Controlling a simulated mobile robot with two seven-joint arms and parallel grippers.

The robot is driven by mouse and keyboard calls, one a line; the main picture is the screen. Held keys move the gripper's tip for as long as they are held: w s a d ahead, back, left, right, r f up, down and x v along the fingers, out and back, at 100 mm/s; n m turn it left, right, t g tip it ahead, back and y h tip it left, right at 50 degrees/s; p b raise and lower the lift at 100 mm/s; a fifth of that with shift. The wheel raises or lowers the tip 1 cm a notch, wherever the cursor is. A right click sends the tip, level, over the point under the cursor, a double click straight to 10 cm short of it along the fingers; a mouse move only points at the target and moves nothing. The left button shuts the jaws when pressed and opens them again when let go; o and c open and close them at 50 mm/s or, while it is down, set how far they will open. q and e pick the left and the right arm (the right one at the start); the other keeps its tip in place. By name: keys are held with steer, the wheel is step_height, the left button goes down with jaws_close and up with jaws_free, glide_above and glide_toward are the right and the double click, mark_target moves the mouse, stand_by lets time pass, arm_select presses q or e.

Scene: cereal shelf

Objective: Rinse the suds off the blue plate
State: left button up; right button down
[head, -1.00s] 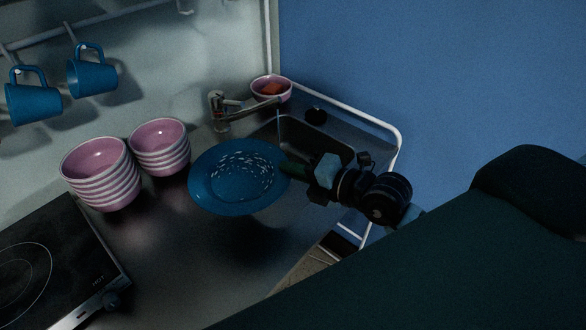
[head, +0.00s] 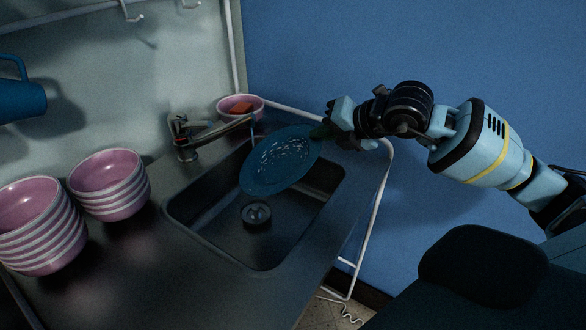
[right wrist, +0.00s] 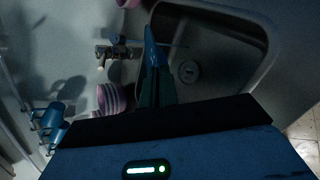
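The blue plate (head: 270,178) has white suds specks across its upper face. It is tilted and held in the air over the sink basin (head: 215,222), just right of and below the tap spout. My right gripper (head: 322,131) is shut on the plate's right rim. In the right wrist view the plate (right wrist: 151,45) shows nearly edge-on between my right gripper's fingers (right wrist: 155,88). The tap (head: 205,137) stands behind the basin. A thin pale line hangs below its spout tip, perhaps water. My left gripper is out of view.
A pink bowl (head: 228,102) with an orange thing (head: 242,107) in it stands behind the tap. Two stacks of pink bowls (head: 108,190) (head: 38,235) stand left of the basin. A white rail (head: 372,215) runs around the counter's right edge. The counter in front is clear.

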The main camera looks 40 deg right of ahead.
arm_select(q)
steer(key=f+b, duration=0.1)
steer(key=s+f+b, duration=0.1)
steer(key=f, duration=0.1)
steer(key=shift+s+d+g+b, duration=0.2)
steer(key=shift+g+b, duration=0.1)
steer(key=shift+b, duration=0.05)
arm_select(e)
steer(key=s+d+r+m+g+h, duration=0.1)
steer(key=d+r+m+h, duration=0.1)
steer(key=d+r, duration=0.5)
steer(key=d+h, duration=0.1)
steer(key=d, duration=0.2)
steer(key=shift+s+d+r+h, duration=0.15)
steer(key=shift+s+d+h, duration=0.1)
steer(key=shift+h, duration=0.15)
steer(key=shift+w, duration=0.1)
steer(key=p, duration=0.3)
glide_above(292, 129)
steer(key=shift+d+f, duration=0.2)
steer(key=shift+f, duration=1.75)
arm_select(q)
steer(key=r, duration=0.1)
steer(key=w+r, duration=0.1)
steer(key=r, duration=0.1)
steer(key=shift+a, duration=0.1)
arm_select(e)
steer(key=shift+a, duration=0.2)
